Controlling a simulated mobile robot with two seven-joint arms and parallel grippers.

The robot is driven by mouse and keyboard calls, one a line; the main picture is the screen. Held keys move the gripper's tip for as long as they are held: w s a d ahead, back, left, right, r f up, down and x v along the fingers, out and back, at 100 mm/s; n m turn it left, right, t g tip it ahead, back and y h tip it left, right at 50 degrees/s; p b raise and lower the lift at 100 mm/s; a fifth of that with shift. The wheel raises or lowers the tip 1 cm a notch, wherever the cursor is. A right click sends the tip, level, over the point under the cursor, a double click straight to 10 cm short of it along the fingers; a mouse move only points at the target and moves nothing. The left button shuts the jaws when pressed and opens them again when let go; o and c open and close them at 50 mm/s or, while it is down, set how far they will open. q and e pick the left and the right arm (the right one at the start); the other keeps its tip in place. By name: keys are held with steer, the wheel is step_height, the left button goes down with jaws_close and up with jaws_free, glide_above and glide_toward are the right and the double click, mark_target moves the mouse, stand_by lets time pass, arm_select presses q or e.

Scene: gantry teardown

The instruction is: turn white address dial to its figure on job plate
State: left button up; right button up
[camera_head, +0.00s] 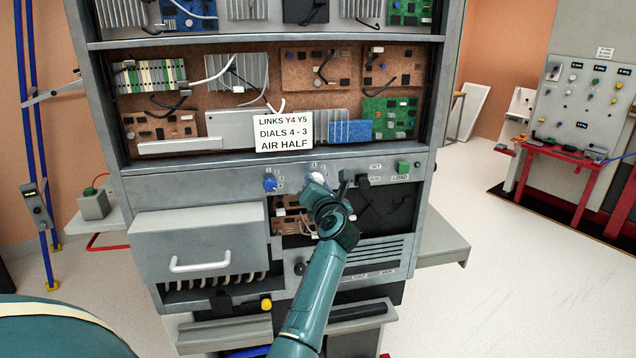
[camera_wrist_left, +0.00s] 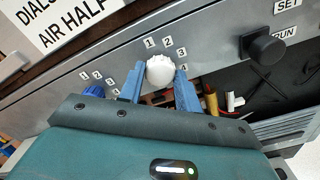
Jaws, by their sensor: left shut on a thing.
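The white address dial (camera_wrist_left: 160,71) sits on the grey panel, with figures 1 to 4 around its upper and right side. I cannot tell which figure it points to. It also shows in the head view (camera_head: 316,178), partly covered by my gripper. My left gripper (camera_wrist_left: 158,86) has its two blue fingers on either side of the dial and is shut on it; in the head view the left gripper (camera_head: 319,189) is at the panel. The job plate (camera_head: 284,133) above reads LINKS Y4 Y5, DIALS 4 - 3, AIR HALF. My right gripper is not in view.
A blue dial (camera_head: 270,182) is left of the white one. A black knob (camera_wrist_left: 263,47) near SET and RUN labels and a green LOAD button (camera_head: 403,168) are to the right. An open bay with wires lies below. A drawer (camera_head: 198,243) juts out lower left.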

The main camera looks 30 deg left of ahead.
arm_select(q)
steer(key=shift+f+m, duration=0.1)
steer(key=shift+m, duration=0.4)
steer(key=o, duration=1)
steer(key=shift+c, duration=0.2)
steer(key=shift+d, duration=0.1)
